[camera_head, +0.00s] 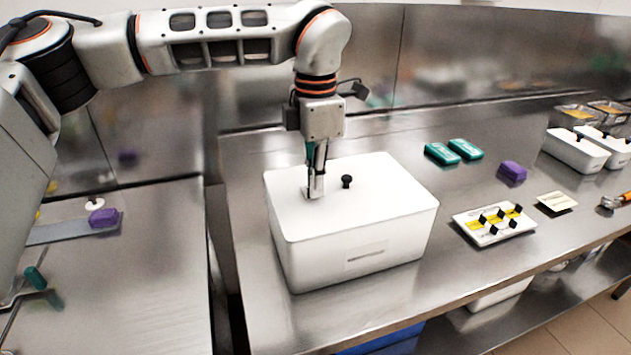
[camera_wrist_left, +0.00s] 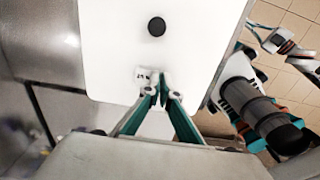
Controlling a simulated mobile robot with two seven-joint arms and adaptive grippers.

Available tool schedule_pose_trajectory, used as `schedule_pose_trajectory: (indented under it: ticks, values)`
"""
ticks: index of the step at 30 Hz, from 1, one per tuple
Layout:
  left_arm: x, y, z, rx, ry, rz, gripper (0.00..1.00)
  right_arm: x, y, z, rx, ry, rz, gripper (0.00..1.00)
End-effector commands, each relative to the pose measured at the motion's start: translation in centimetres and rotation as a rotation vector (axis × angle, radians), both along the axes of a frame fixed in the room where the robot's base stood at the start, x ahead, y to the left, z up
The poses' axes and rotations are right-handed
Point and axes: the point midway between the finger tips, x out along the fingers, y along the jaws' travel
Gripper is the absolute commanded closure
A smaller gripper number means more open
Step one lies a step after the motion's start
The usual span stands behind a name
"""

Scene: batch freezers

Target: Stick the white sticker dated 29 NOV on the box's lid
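The white box (camera_head: 350,255) stands on the steel counter, its flat white lid (camera_head: 385,190) on top with a black knob (camera_head: 347,181). My left gripper (camera_head: 315,192) points down at the lid, left of the knob. In the left wrist view its fingertips (camera_wrist_left: 158,92) are nearly together at the lower edge of a small white sticker (camera_wrist_left: 146,75) with dark print, partly readable as 29 N. The sticker is at the lid surface below the knob (camera_wrist_left: 156,26); whether it lies flat is unclear. My right gripper cannot be made out clearly among the arm parts in the wrist view.
Right of the box are a white board (camera_head: 494,236) with yellow labels and black pieces, a pale card (camera_head: 557,202), a purple block (camera_head: 512,172) and two teal blocks (camera_head: 466,149). White tubs (camera_head: 575,153) stand far right. A gap separates the left counter (camera_head: 140,270).

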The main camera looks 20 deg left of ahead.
Motion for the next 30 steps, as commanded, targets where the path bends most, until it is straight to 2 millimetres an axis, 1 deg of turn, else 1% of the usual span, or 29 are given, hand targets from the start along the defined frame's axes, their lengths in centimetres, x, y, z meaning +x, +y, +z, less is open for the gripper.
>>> schedule_pose_trajectory:
  ticks: [27,28,30]
  values:
    - [0.00,0.02,-0.71,0.001,0.001,0.000,1.00,0.10,-0.05,0.43,0.001,-0.005,-0.001,1.00]
    - [0.00,0.02,-0.72,0.000,0.001,0.000,0.91,0.11,-0.06,0.42,0.001,-0.005,-0.001,1.00]
    - [0.00,0.02,-0.71,0.001,0.001,0.000,0.76,0.12,-0.06,0.42,0.001,-0.005,-0.001,1.00]
